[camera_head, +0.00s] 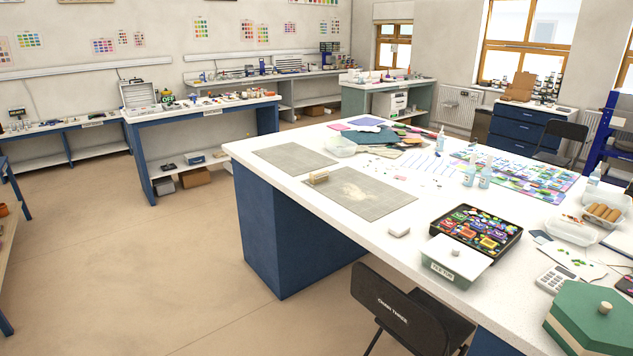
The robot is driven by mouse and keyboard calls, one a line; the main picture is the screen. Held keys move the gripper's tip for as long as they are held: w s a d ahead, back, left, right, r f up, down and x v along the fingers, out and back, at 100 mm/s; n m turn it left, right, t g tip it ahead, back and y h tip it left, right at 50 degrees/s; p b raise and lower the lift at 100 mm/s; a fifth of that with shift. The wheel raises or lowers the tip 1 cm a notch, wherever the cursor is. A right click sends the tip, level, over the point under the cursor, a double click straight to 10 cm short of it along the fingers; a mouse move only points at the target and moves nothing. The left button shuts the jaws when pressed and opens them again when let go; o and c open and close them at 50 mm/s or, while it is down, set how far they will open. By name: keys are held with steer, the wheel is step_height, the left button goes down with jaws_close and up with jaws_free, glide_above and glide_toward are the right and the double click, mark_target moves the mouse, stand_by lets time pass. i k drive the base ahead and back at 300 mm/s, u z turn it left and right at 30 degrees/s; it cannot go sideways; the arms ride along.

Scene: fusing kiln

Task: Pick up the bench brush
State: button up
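A small light-wood block with paler bristle-like sides, which looks like the bench brush (318,177), sits on the large white-topped table (436,256). It lies at the upper left end of a grey mat (372,197), close to the gap between this mat and a second grey mat (293,160). A pale dusty patch shows on the nearer mat, to the right of the brush. Nothing covers the brush. My gripper and arm are not in view.
A black tray of colourful pieces (513,243), a lidded box (435,272), a white block (399,231) and a clear tub (340,148) share the table. A black folding chair (402,313) stands at its near side. Floor (190,260) left of the table is clear.

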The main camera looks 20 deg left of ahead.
mark_target(320, 175)
steer(key=u, duration=0.45)
steer(key=i, duration=0.7)
steer(key=u, duration=0.85)
steer(key=i, duration=0.7)
steer(key=u, duration=0.45)
steer(key=i, duration=1.45)
steer(key=z, duration=0.65)
steer(key=i, duration=1.05)
steer(key=z, duration=0.5)
